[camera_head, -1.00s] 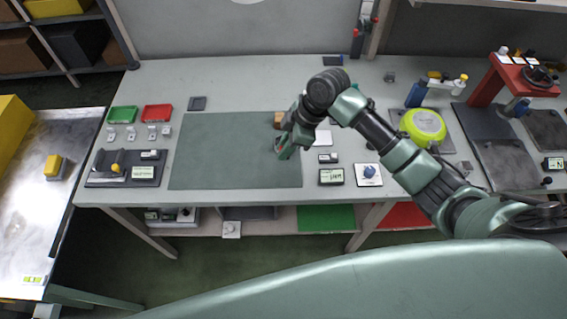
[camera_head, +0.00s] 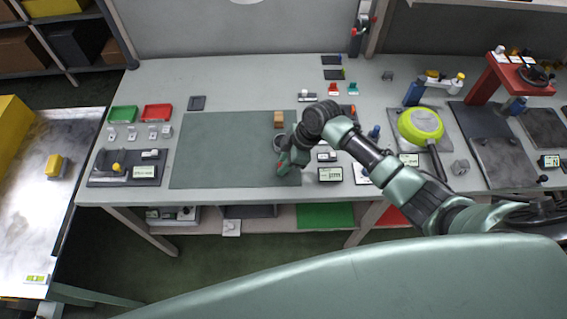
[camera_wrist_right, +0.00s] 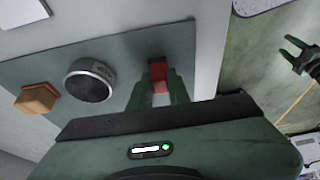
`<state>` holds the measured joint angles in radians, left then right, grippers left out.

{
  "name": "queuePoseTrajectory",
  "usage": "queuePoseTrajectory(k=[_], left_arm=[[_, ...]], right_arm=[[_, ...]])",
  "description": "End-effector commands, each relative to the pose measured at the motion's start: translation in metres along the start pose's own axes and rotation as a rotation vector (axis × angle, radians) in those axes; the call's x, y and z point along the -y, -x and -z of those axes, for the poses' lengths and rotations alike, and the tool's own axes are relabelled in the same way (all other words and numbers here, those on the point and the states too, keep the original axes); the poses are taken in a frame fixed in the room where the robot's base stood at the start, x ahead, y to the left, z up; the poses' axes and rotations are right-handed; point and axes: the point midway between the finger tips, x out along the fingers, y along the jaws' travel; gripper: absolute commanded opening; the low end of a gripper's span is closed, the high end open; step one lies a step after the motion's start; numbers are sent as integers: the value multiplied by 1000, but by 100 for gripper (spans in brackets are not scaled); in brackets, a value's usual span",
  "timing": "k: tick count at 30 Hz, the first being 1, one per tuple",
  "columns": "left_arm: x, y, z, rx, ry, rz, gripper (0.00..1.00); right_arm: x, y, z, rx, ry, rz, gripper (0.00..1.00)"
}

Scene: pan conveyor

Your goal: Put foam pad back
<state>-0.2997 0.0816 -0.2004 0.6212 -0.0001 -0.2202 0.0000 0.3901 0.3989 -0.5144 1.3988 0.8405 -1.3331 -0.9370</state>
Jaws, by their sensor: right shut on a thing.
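My right gripper (camera_head: 284,168) is over the right front part of the grey-green mat (camera_head: 215,150). In the right wrist view its fingers (camera_wrist_right: 159,92) are shut on a small red block (camera_wrist_right: 158,75), which may be the foam pad. A round metal-rimmed disc (camera_wrist_right: 88,82) lies on the mat beside the gripper, and a tan-orange block (camera_wrist_right: 36,99) lies beyond it. The tan block also shows in the head view (camera_head: 279,118). My left gripper (camera_wrist_right: 297,56) shows at the right edge of the wrist view, with its fingers apart and empty.
A green pan (camera_head: 421,125) sits right of my right arm. Labelled boxes (camera_head: 330,174) stand just right of the mat. A dark tray (camera_head: 124,168), a green bin (camera_head: 122,115) and a red bin (camera_head: 157,113) are at left. The mat's left half is clear.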

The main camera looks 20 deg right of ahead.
Motion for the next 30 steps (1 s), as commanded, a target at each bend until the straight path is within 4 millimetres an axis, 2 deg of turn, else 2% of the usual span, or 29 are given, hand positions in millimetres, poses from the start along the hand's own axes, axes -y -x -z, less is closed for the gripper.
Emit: queuePoseTrajectory(k=[1, 3, 12, 16, 20, 30], left_arm=[[0, -1, 0, -1, 0, 0, 52], [-1, -1, 1, -1, 1, -1, 52], [-2, 0, 1, -1, 1, -2, 52], [-2, 0, 1, -1, 1, -2, 52], [-2, -4, 0, -1, 1, -2, 52], [-2, -15, -1, 0, 2, -2, 52]], right_arm=[[0, -2, -1, 1, 0, 0, 21], [0, -1, -1, 1, 0, 0, 40], [0, 0, 0, 0, 0, 0, 40], [-1, 7, 0, 0, 0, -2, 40], [-1, 27, 0, 0, 2, -3, 40], [-1, 98, 0, 1, 1, -3, 40]])
